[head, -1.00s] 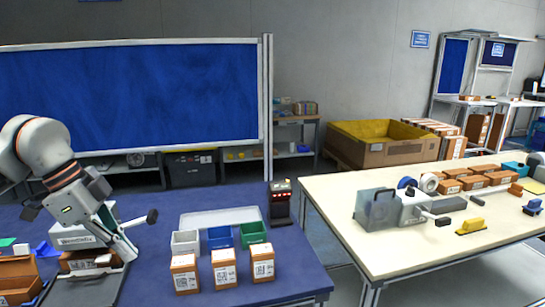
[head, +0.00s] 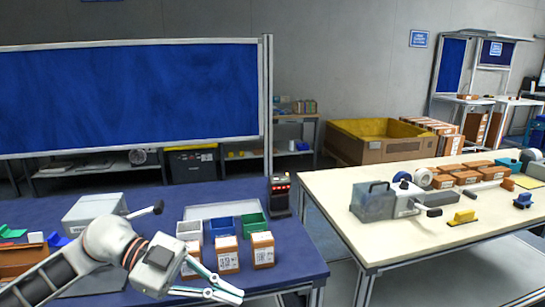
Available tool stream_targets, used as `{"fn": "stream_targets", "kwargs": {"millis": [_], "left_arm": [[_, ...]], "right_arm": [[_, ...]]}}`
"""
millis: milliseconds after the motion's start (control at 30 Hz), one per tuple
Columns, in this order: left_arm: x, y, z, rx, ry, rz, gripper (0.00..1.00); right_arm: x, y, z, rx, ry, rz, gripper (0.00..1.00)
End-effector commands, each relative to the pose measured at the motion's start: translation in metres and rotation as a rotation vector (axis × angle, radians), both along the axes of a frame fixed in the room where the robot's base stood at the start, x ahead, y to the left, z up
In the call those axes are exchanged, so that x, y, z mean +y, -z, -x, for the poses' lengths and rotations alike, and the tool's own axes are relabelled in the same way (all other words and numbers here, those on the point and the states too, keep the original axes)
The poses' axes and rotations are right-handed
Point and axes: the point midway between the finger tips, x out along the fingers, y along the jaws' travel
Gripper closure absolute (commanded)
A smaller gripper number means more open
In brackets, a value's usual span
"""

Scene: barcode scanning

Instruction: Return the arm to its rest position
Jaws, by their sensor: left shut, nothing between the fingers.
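My left arm comes in from the lower left. Its gripper (head: 238,296) is shut and empty, with its fingers pointing right near the front edge of the blue table (head: 295,250). The fingers appear in front of several small brown boxes with printed labels; the middle one (head: 228,258) and the right one (head: 263,250) stand upright. The left box (head: 190,264) is partly hidden by my gripper. My right gripper is not in view.
Behind the boxes are a white bin (head: 189,230), a blue bin (head: 221,228) and a green bin (head: 253,225). A dark device with red lights (head: 279,195) stands at the table's right end. A pale grey machine (head: 93,211) stands left. A cream table (head: 335,205) is at right.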

Motion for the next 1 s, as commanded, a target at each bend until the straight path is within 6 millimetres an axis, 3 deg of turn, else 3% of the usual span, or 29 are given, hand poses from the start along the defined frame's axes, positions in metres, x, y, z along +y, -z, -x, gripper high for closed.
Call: {"fn": "stream_targets", "kwargs": {"millis": [100, 200, 333, 467, 567, 733, 867, 1000], "left_arm": [[-0.033, -0.005, 0.009, -0.038, -0.027, 0.25, 1.0], [-0.046, -0.012, 0.005, -0.071, -0.113, 0.433, 1.0], [-0.048, -0.01, -0.01, -0.099, -0.298, 0.617, 1.0], [-0.032, 0.009, -0.031, -0.105, -0.543, 0.719, 1.0], [-0.011, 0.041, -0.045, -0.092, -0.754, 0.733, 1.0], [0.034, 0.128, -0.049, -0.026, -1.11, 0.621, 1.0], [0.068, 0.208, -0.026, 0.055, -1.328, 0.445, 1.0], [0.096, 0.287, 0.02, 0.155, -1.474, 0.23, 1.0]], "right_arm": [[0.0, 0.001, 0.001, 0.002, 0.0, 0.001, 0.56], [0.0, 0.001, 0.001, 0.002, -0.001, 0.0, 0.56], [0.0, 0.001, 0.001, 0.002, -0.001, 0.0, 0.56], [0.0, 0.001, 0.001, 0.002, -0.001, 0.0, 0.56], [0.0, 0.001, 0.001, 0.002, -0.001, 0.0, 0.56], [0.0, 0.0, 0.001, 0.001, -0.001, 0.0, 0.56], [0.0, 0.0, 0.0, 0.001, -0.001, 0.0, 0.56], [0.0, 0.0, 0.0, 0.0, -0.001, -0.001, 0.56]]}}
